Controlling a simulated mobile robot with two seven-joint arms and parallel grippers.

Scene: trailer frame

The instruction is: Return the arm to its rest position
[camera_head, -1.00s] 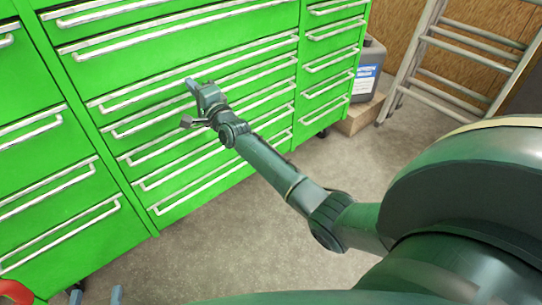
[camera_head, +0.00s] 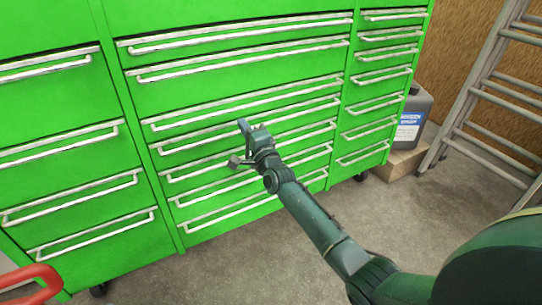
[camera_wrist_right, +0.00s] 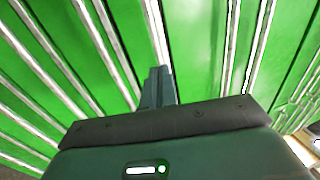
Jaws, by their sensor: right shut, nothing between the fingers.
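My right arm reaches out from the lower right in the head view. Its gripper (camera_head: 241,126) is in front of the drawers of a green tool cabinet (camera_head: 215,20). The fingers are shut with nothing between them. In the right wrist view the closed fingertips (camera_wrist_right: 158,73) point at the green drawer fronts and their silver handles. I cannot tell the exact gap between the fingertips and the drawers. My left gripper is not in the head view.
All the drawers I see look shut. A grey jug (camera_head: 413,115) with a label stands on a wooden block (camera_head: 403,161) right of the cabinet. A metal ladder (camera_head: 478,95) leans at the far right. A red thing (camera_head: 40,275) is at the lower left. Grey floor (camera_head: 235,262) is clear in front.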

